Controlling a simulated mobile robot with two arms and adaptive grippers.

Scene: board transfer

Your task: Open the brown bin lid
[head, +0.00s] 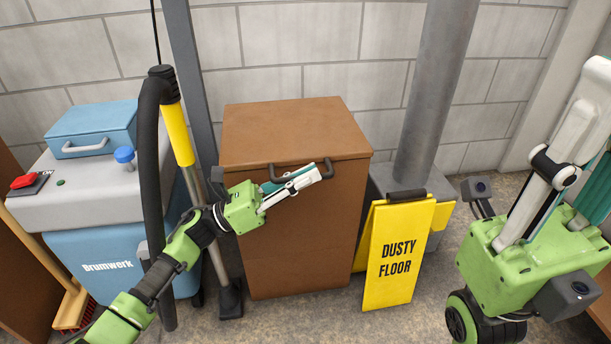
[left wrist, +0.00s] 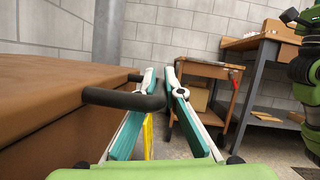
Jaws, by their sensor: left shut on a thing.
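The brown bin (head: 300,230) stands against the back wall. Its brown lid (head: 290,130) lies flat and closed on top. A dark bar handle (head: 325,172) sits at the lid's front edge; it also shows in the left wrist view (left wrist: 118,98). My left gripper (head: 305,182) reaches in from the left and is shut on the handle. In the left wrist view its teal-padded fingers (left wrist: 162,75) flank the handle's bar. My right gripper (head: 592,85) is at the right edge, pointing up, away from the bin. It is partly cut off, and its finger gap is unclear.
A yellow "DUSTY FLOOR" sign (head: 395,255) stands close right of the bin, before a grey pillar (head: 432,90). A blue and grey Brumwerk machine (head: 95,200) stands left, with a yellow-and-black hose and pole (head: 178,130) beside the bin. The wrist view shows workbenches (left wrist: 260,75) beyond.

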